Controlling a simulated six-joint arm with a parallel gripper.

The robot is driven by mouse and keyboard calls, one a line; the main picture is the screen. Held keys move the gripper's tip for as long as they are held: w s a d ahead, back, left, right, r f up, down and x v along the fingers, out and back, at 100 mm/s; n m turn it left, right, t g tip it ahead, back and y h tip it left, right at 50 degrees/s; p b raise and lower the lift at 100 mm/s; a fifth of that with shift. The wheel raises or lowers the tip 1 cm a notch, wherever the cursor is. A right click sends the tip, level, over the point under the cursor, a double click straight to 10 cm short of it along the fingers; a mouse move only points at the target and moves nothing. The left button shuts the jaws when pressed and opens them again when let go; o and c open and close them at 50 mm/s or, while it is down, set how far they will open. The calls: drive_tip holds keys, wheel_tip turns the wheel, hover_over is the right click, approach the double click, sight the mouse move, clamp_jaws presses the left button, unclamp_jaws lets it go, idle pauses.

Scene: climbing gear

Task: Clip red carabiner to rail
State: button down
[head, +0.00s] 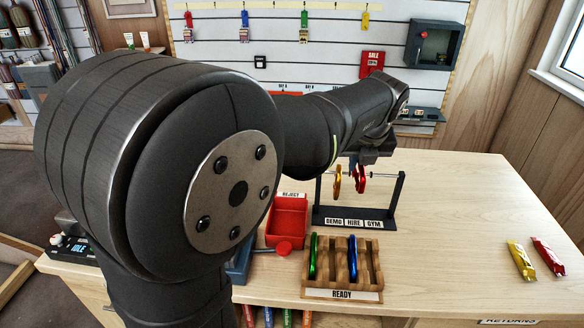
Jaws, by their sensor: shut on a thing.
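The red carabiner (360,180) hangs upright below my gripper (364,162), which is shut on its upper part. It is at the rail, near the middle. I cannot tell whether the rail passes through it or it is only beside the rail. The thin rail (383,175) runs across a dark stand (367,222) labelled DEMO, HIRE and GYM. A gold carabiner (337,182) is at the rail just left of the red one. My arm hides part of the stand's left side, and the fingertips are small and dark.
A wooden READY rack (342,294) holds a green carabiner (314,257) and a blue carabiner (353,257). A red REJECT tray (287,232) stands left of the rail stand. Two wrapped bars (535,258) lie at the right. The table (455,215) right of the stand is clear.

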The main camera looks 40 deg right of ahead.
drive_tip(key=w+d, duration=0.2)
drive_tip(key=d, duration=0.3)
drive_tip(key=shift+w+d+f+n, duration=0.25)
drive_tip(key=shift+w+n, duration=0.15)
drive_tip(key=shift+f, duration=0.5)
idle(0.6)
